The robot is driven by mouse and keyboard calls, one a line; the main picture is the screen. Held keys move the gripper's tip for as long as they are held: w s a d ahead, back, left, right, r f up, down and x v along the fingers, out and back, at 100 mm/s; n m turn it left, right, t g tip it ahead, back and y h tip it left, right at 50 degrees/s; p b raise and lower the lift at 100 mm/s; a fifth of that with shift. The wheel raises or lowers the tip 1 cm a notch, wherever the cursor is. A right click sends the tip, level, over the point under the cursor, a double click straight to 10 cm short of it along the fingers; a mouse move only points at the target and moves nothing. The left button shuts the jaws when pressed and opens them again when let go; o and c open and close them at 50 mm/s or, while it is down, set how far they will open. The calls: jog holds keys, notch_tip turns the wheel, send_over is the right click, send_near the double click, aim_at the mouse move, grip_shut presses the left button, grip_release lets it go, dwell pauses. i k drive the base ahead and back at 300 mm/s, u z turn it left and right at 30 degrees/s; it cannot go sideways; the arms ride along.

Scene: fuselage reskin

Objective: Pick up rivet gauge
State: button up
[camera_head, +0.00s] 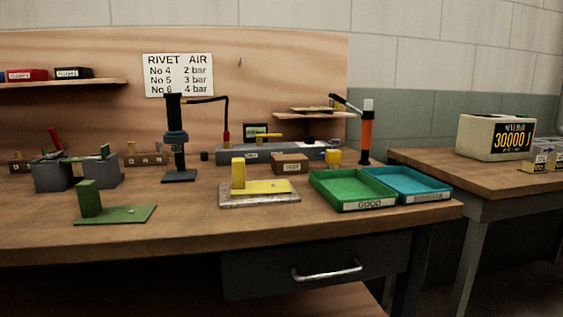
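I cannot tell for certain which thing is the rivet gauge, as no readable label names it. Small tools lie at the back of the wooden workbench (150,232). A yellow piece (268,137) lies along the top of a long blue-grey block (230,153). Small dark items also lie on that block near its right end, too small to make out. A flat thing (310,109) lies on the small right shelf. My gripper is not in view.
A green tray (352,203) and a blue tray (432,198) stand at the front right. A black stand (178,176), an orange tool (366,138), a yellow block on a plate (285,197) and a green fixture (125,215) stand upright. The front left edge is clear.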

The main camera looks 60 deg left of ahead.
aim_at(333, 156)
jog(key=u, duration=2.05)
